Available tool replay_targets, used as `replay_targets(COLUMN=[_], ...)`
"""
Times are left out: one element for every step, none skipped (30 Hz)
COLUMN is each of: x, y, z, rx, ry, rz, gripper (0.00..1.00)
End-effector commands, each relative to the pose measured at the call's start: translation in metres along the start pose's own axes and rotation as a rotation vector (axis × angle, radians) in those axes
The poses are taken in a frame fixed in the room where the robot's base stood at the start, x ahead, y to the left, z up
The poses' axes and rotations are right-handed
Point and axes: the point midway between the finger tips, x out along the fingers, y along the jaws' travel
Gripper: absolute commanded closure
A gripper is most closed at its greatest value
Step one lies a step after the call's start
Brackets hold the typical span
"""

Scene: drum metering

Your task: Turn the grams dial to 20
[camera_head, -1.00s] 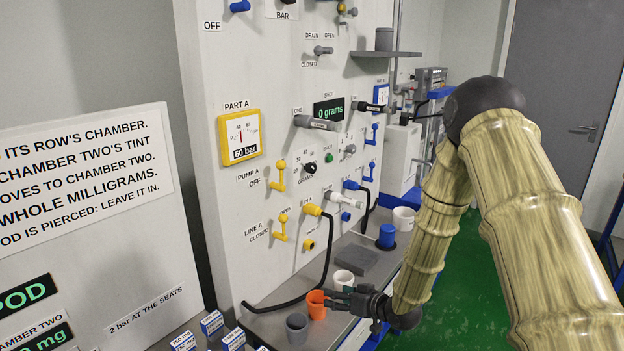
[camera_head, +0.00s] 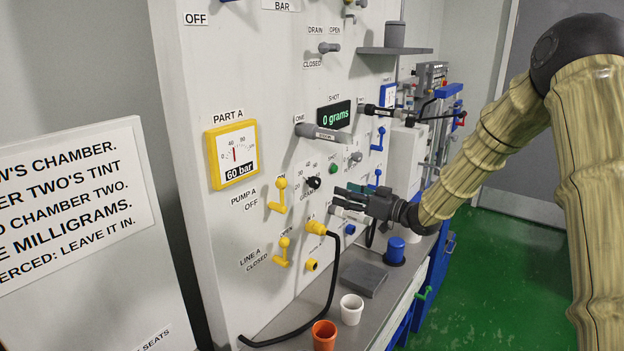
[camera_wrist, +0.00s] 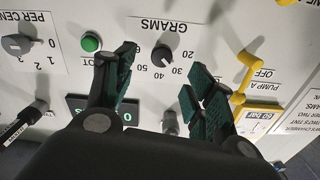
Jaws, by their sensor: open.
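The grams dial (camera_head: 314,182) is a small black knob on the white panel, below the shot display (camera_head: 334,115), which reads "0 grams". In the wrist view the dial (camera_wrist: 162,55) appears upside down, under the GRAMS label, with numbers 20, 30, 40 and 60 around it. Its pointer is too small to read surely. My gripper (camera_head: 340,197) is in front of the panel, to the right of the dial and slightly below it. In the wrist view its open fingers (camera_wrist: 160,75) lie on either side of the dial, apart from it and holding nothing.
Yellow pump A lever (camera_head: 279,197) and line A lever (camera_head: 283,252) stick out left of the dial. A grey handle (camera_head: 320,133) projects above it, and a green button (camera_wrist: 91,43) is nearby. A yellow-ended hose (camera_head: 318,228) hangs below. An orange cup (camera_head: 324,335) stands on the bench.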

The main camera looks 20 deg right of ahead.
Motion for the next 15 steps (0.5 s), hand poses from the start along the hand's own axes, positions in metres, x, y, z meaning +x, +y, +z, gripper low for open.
replay_targets(x=[0.001, 0.003, 0.005, 0.008, 0.011, 0.016, 0.020, 0.024, 0.031, 0.036, 0.040, 0.046, 0.051, 0.056, 0.061], y=[-0.001, -0.002, -0.002, -0.002, -0.002, -0.002, -0.002, -0.001, -0.001, 0.000, 0.000, 0.000, 0.000, 0.000, 0.000], z=[-0.001, -0.002, -0.002, -0.002, -0.002, -0.002, -0.002, -0.002, -0.002, -0.002, -0.002, -0.002, -0.001, -0.001, -0.002], rx=[0.000, -0.001, -0.001, -0.002, -0.002, -0.001, -0.001, -0.001, 0.000, 0.000, 0.000, 0.000, 0.000, 0.001, 0.000], ry=[0.000, 0.001, 0.000, 0.000, 0.000, -0.001, -0.002, -0.002, -0.002, -0.002, -0.003, -0.003, -0.003, -0.003, -0.003], rz=[-0.002, -0.002, -0.003, -0.003, -0.003, -0.003, -0.003, -0.003, -0.002, -0.002, -0.001, -0.001, 0.000, 0.000, 0.000], gripper=[0.45, 0.45, 0.45, 0.45, 0.45, 0.45, 0.45, 0.45, 0.45, 0.45, 0.45, 0.45, 0.45, 0.45, 0.45])
